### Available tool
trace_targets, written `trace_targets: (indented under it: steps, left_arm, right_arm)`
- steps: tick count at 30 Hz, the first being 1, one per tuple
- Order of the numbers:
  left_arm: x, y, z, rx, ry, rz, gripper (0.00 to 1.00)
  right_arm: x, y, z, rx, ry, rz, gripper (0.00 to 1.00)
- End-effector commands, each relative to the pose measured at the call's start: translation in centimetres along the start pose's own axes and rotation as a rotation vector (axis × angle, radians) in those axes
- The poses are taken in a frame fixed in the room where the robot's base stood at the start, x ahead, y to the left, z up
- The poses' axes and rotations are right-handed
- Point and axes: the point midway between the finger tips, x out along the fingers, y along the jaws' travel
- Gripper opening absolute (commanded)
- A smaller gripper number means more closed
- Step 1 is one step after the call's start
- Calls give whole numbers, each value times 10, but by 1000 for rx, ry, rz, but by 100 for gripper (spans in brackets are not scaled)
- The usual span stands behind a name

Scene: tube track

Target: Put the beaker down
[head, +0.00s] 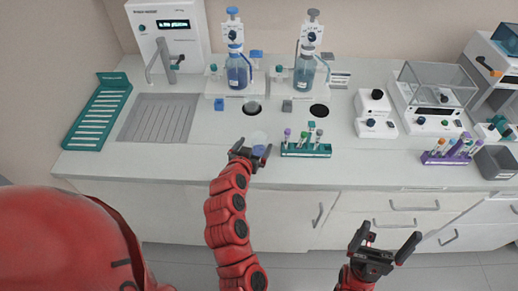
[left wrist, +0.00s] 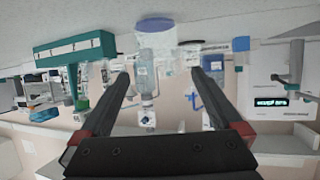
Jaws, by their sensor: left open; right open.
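A clear beaker (head: 259,138) with some blue liquid stands upright on the white counter, left of the teal tube rack. In the left wrist view, which is upside down, the beaker (left wrist: 156,42) appears at top centre, with its blue liquid towards the top edge. My left gripper (head: 254,151) is at the beaker on its near side. Its two fingers (left wrist: 160,74) are spread wide, one on each side of the beaker's line, with a gap visible between. My right gripper (head: 386,243) is open and empty, in front of the counter's drawers.
A teal rack with several tubes (head: 306,150) stands just right of the beaker. A sink drainboard (head: 158,118) lies left. A purple rack (head: 447,158) stands far right. The counter's front strip is mostly clear.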

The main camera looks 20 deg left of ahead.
Motion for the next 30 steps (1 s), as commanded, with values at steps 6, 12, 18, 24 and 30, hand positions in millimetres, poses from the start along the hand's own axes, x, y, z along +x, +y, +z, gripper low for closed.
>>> trace_targets:
  steps: [6,12,18,24,30]
  left_arm:
    - [20,0,-2,0,0,1,100]
    - [28,0,-1,0,-1,1,100]
    - [47,2,-1,-1,-3,1,100]
    - [68,3,1,0,-1,3,100]
    - [75,2,2,0,2,-1,100]
  right_arm:
    - [8,0,-1,0,-1,0,100]
    - [12,1,-2,0,-1,0,100]
    - [26,1,-4,0,-2,0,100]
    - [34,2,-5,0,-1,0,100]
    - [35,2,-5,0,-2,0,100]
